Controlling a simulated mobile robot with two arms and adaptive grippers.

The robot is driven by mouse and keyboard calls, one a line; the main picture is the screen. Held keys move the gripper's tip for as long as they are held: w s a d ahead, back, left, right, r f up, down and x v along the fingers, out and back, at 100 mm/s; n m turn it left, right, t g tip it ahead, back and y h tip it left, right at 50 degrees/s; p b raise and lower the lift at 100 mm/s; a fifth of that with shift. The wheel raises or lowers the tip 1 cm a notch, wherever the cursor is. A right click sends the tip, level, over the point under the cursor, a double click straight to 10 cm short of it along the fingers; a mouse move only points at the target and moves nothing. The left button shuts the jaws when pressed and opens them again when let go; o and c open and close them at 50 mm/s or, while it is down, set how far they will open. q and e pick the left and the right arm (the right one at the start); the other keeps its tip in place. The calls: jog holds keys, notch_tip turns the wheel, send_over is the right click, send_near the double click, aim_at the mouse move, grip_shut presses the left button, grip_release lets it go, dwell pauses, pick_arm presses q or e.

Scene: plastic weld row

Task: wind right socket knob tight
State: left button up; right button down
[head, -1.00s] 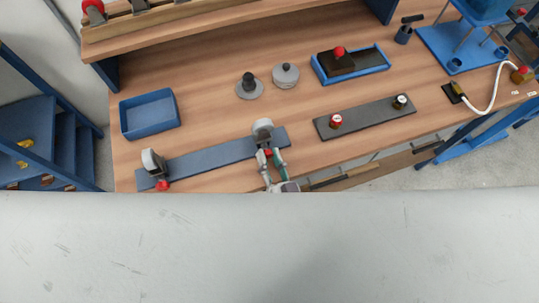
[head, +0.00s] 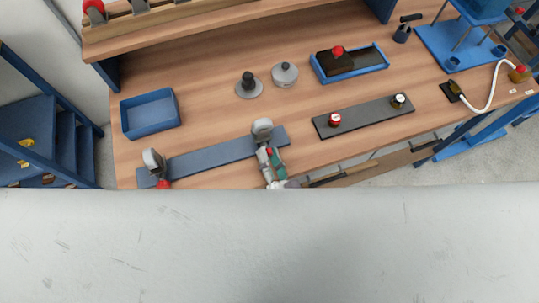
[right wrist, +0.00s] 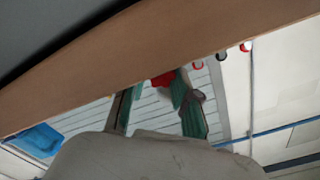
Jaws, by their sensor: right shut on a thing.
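A blue-grey bar (head: 210,158) lies along the front of the bench with a grey socket at each end. The right socket (head: 262,129) has a red knob (head: 269,151) on its near side. My right gripper (head: 269,153) is at this knob from the front edge, its fingers shut on it. In the right wrist view the red knob (right wrist: 163,79) shows between the green fingers (right wrist: 157,92), partly hidden by the bench edge. My left gripper is not in view.
Two round grey weights (head: 285,75) (head: 249,87) sit behind the bar. A dark plate (head: 366,117) with two knobs lies to the right. The wood between them is clear.

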jog(key=c, duration=0.9)
grip_release()
jog(key=shift+o, duration=0.2)
jog(key=shift+f, duration=0.1)
